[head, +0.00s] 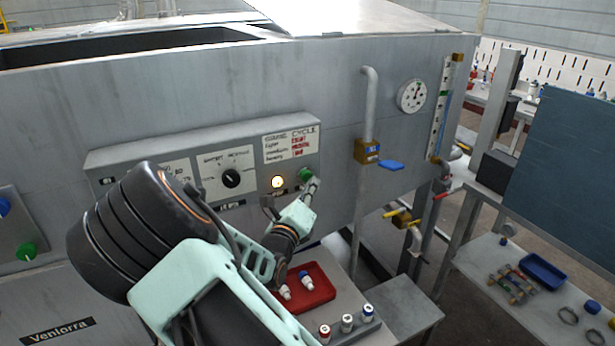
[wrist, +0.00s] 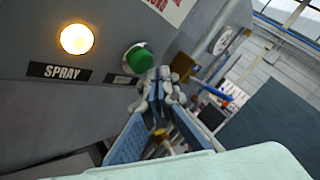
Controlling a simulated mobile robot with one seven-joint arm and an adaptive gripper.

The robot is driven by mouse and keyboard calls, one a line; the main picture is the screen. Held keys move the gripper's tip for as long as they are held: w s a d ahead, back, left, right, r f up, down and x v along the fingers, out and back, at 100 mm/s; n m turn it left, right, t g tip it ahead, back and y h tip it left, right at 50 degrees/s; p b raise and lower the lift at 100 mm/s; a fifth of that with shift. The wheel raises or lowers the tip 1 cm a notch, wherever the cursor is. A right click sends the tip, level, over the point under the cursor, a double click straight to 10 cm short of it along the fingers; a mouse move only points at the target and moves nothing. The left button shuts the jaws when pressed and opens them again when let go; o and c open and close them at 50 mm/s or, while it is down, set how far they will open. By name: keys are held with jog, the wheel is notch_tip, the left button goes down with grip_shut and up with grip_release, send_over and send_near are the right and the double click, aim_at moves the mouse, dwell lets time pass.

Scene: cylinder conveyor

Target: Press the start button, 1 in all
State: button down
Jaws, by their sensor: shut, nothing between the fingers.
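The green start button (head: 305,174) sits on the grey control panel, right of a lit amber lamp (head: 278,182). In the wrist view the green button (wrist: 138,58) is at the upper middle, beside the lit lamp (wrist: 76,39) with a SPRAY label. My gripper (head: 312,185) is shut and empty, with its tips right by the button's lower right side. In the wrist view the gripper tips (wrist: 160,80) are at or just below the button's lower right edge. I cannot tell whether they touch it. The label under the button is partly hidden by the fingers.
A black selector knob (head: 231,178) is left of the lamp. A pipe with a blue-handled valve (head: 390,165) stands to the right. Below, a red tray (head: 304,288) holds small bottles, and more bottles (head: 347,323) stand in front of it. Another green button (head: 26,251) is at far left.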

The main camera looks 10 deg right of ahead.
jog(key=shift+s, duration=0.1)
jog(key=s, duration=0.1)
jog(key=s+d+p, duration=0.1)
jog(key=s, duration=0.2)
jog(key=shift+s+d, duration=0.3)
dwell(0.7)
